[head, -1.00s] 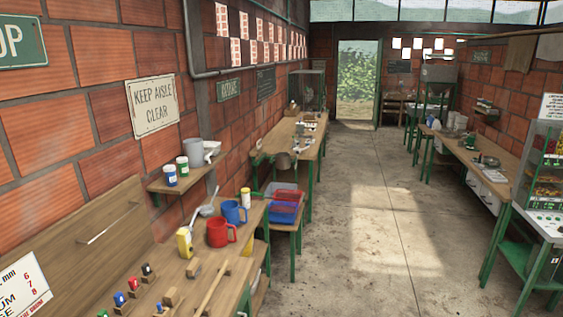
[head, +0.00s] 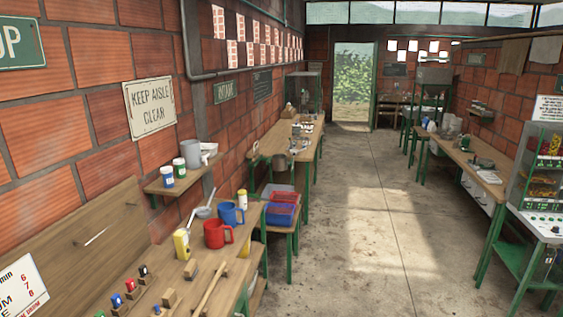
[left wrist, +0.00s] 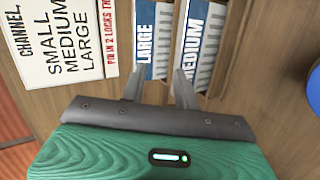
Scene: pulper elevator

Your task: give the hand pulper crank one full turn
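I cannot make out the hand pulper or its crank for certain in the head view. A grey hopper-like machine (head: 435,76) stands on a green frame at the back right, small and far off. A dark rounded object (head: 279,162) is at the near end of the back left bench, too small to name. My left gripper (left wrist: 157,88) shows only in the left wrist view. Its two grey fingers are apart with nothing seen held between them, over a wooden surface beside blue "LARGE" (left wrist: 146,40) and "MEDIUM" (left wrist: 190,50) labels. My right gripper is in no view.
A near left bench holds a red jug (head: 217,234), a blue jug (head: 231,213) and a yellow container (head: 181,243). Red and blue bins (head: 283,207) stand behind it. The right bench (head: 462,160) lines the other side. The concrete aisle (head: 365,230) between is clear.

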